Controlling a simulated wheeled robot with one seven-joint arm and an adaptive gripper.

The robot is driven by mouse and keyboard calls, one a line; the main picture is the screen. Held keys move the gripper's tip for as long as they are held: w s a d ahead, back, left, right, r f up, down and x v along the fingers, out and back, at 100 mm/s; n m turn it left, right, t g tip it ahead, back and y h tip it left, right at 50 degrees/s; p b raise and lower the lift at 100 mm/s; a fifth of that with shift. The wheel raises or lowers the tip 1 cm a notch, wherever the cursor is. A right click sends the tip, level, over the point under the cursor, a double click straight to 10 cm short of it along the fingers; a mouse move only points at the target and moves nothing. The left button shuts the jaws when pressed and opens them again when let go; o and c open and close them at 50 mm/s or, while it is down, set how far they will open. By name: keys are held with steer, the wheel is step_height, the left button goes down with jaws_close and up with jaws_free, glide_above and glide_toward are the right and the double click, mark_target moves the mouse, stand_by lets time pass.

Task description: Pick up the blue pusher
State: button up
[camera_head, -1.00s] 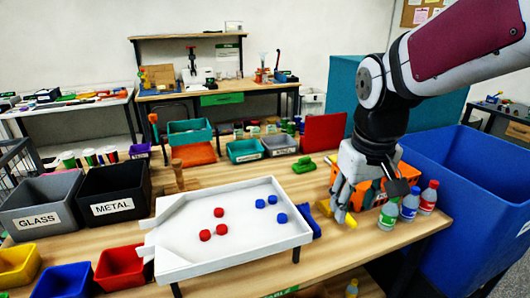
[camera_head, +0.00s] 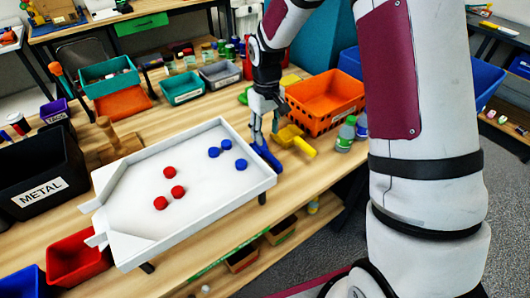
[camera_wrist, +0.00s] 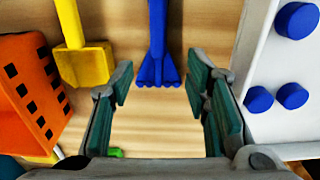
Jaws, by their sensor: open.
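The blue pusher (camera_head: 267,157) lies on the wooden table along the right side of the white tray (camera_head: 190,222). In the wrist view the blue pusher (camera_wrist: 157,45) has its handle running up out of frame and its flared, ridged end near the middle. My gripper (camera_head: 266,134) is above the pusher's far end in the head view. In the wrist view my gripper (camera_wrist: 160,85) is open, with the flared end between and slightly beyond the fingertips. Nothing is held. Contact with the pusher cannot be told.
An orange crate (camera_head: 325,100) and bottles (camera_head: 346,133) stand farther right. The white tray holds red pucks (camera_head: 170,190) and blue pucks (camera_head: 227,144). Bare wood shows around the flared end.

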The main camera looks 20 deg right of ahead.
mark_target(266, 151)
step_height(266, 151, down, 6)
steer(key=shift+r, duration=0.1)
steer(key=shift+w+f+p, duration=0.2)
steer(key=shift+f+p, duration=0.15)
steer(key=shift+f, duration=0.75)
steer(key=shift+w+f+p, duration=0.15)
steer(key=shift+f+p, duration=0.15)
steer(key=shift+f, duration=0.8)
steer(key=shift+c, duration=0.3)
jaws_close()
